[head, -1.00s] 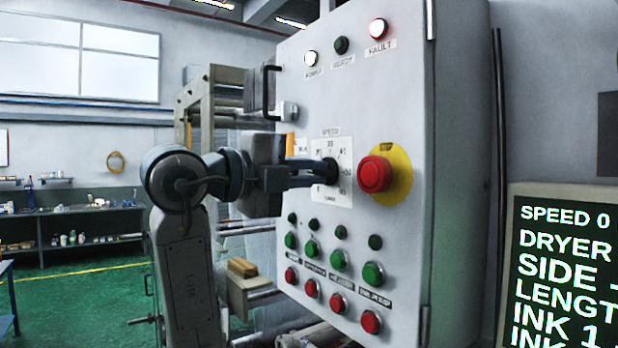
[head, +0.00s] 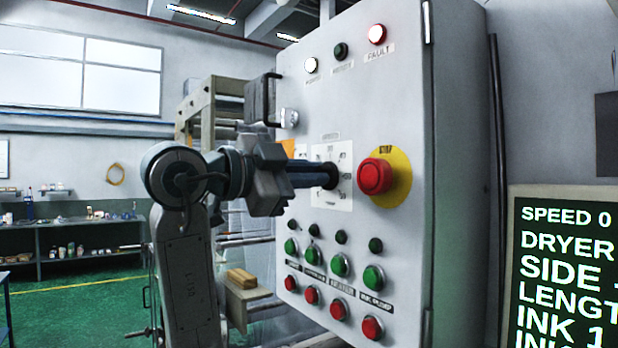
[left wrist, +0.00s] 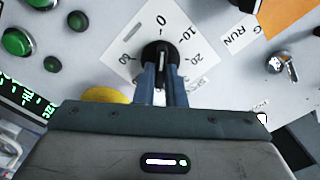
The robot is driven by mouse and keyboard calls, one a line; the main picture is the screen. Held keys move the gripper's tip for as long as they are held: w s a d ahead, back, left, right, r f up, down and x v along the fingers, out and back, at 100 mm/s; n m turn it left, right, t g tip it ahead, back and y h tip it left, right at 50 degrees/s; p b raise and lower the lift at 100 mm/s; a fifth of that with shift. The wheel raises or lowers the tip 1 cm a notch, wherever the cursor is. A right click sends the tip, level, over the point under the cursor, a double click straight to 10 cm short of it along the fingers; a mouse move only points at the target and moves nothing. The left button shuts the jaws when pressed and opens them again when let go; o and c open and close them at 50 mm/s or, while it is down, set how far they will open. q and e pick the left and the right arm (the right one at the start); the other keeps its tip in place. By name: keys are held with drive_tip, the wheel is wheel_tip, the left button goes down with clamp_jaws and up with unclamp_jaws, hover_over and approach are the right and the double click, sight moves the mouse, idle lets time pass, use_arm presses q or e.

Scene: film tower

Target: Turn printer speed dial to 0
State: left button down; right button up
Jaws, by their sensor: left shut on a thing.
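The speed dial is a black round knob (left wrist: 162,52) on a white square scale plate (left wrist: 133,38). In the left wrist view a pale line on the knob runs up toward the printed 0. In the head view the plate (head: 345,190) is on the grey control panel, and the fingers partly hide the knob. My left gripper (head: 322,176) reaches in from the left and is shut on the knob; its two blue-grey fingers (left wrist: 162,78) also show in the left wrist view. The screen (head: 565,260) reads SPEED 0. My right gripper is not in view.
A red stop button (head: 375,176) on a yellow disc is close right of the dial. Several green and red buttons (head: 340,265) sit below. A black handle (head: 268,98) and a key switch (head: 289,118) are up left. Lamps (head: 341,51) line the panel's top.

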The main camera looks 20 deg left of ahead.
use_arm(q)
drive_tip(key=shift+n, duration=0.6)
drive_tip(key=c, duration=1.5)
unclamp_jaws()
drive_tip(key=b+v, duration=0.5)
drive_tip(key=v, duration=0.5)
drive_tip(key=shift+s+a, duration=0.25)
drive_tip(key=shift+a, duration=0.05)
drive_tip(key=shift+f, duration=0.1)
